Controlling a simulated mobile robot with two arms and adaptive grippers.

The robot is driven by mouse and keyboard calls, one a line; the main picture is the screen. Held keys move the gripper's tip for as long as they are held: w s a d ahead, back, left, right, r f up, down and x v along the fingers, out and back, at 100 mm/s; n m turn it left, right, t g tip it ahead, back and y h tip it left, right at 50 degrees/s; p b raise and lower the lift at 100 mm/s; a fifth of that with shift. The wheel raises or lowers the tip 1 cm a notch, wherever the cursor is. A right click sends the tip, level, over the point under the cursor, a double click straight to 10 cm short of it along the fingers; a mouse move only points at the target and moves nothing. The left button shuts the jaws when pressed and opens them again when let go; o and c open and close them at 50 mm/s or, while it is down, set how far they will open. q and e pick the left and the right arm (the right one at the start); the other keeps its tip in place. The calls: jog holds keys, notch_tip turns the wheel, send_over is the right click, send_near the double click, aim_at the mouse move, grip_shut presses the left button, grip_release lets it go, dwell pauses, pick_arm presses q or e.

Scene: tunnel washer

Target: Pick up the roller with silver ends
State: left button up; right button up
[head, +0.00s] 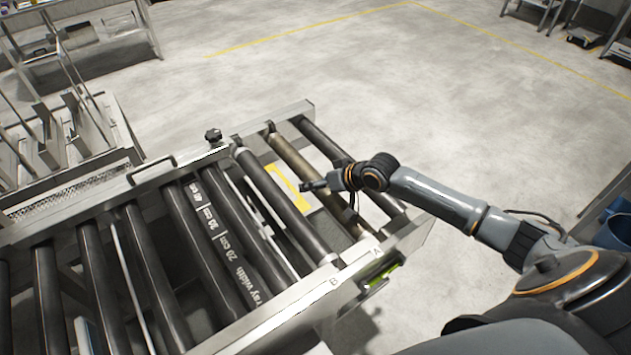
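The conveyor frame (172,177) carries several parallel dark rollers. One dark roller (280,200) near the frame's right part shows pale, silver-looking ends. Right of it lies a brownish roller (292,160), and beyond that another dark roller (322,143) at the frame's right end. My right gripper (308,185) reaches in from the right, over the brownish roller and just right of the silver-ended one. Its fingers are small and dark, and I cannot tell whether they are open or shut, or whether they touch a roller. My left gripper is not in view.
A clamp knob (213,136) and a handle (150,168) stand up from the far rail. A yellow strip (287,186) shows between rollers. A metal rack (55,145) stands at left, a blue bin (614,232) at right.

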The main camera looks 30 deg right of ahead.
aim_at(319, 178)
grip_shut()
jog(key=shift+w+r, duration=0.1)
jog(key=shift+r, duration=0.1)
jog(key=shift+r, duration=0.55)
notch_tip(319, 178, up, 9)
jog(key=shift+f+b, duration=0.1)
jog(key=shift+b, duration=0.7)
